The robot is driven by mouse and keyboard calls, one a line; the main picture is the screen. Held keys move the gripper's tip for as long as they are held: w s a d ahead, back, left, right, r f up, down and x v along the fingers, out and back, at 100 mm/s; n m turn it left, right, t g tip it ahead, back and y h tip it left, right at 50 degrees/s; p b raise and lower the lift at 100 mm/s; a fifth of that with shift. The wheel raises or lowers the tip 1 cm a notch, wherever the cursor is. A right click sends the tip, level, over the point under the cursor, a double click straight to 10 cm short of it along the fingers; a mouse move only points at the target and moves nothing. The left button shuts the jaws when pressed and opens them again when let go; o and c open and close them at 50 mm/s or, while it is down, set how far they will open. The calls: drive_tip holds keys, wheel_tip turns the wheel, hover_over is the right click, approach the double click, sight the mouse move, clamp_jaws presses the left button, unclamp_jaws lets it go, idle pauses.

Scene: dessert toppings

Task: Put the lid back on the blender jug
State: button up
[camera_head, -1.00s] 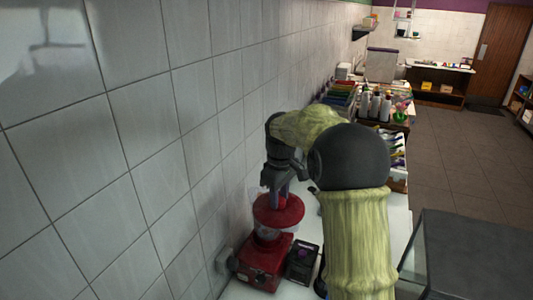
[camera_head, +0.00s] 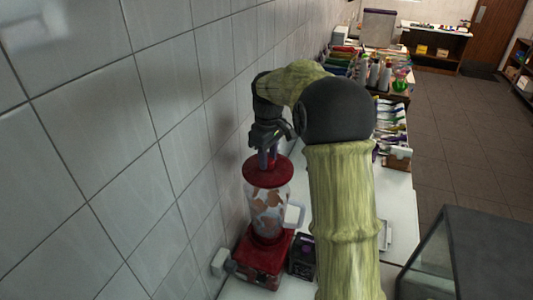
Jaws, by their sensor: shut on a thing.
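The blender stands on the white counter against the tiled wall, with a red base (camera_head: 262,262) and a clear jug (camera_head: 268,210) holding brownish-white contents. The jug's pale handle points right. The round red lid (camera_head: 268,171) is at the top of the jug, roughly level. My gripper (camera_head: 268,158) points down and is shut on the middle of the lid. From this angle I cannot tell whether the lid rests on the jug's rim or hangs just above it.
A small dark box (camera_head: 302,256) stands right of the blender base. A wall socket with a plug (camera_head: 222,262) is to its left. Bottles (camera_head: 373,74) and trays of utensils (camera_head: 393,128) fill the counter farther back. A dark glass-sided case (camera_head: 480,255) is at the lower right.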

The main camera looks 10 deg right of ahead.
sight(268, 171)
drive_tip(key=shift+w+f+b, duration=0.2)
drive_tip(key=shift+f+b, duration=0.4)
drive_tip(key=shift+f, duration=0.05)
drive_tip(key=shift+s+d+f+b, duration=0.15)
drive_tip(key=shift+f+b, duration=0.55)
drive_tip(key=shift+s+a+f+b, duration=0.1)
drive_tip(key=shift+a+f+b, duration=0.05)
drive_tip(key=shift+f+b, duration=0.45)
drive_tip(key=shift+a+f+b, duration=0.1)
drive_tip(key=shift+f+b, duration=0.3)
drive_tip(key=shift+f, duration=0.25)
drive_tip(key=shift+d+f+b, duration=0.1)
drive_tip(key=shift+f+b, duration=0.2)
drive_tip(key=shift+f, duration=0.3)
drive_tip(key=shift+r+p, duration=0.1)
drive_tip(key=shift+p, duration=0.35)
drive_tip(key=shift+f, duration=0.2)
idle(0.6)
drive_tip(key=o, duration=1.6)
drive_tip(key=shift+c, duration=0.2)
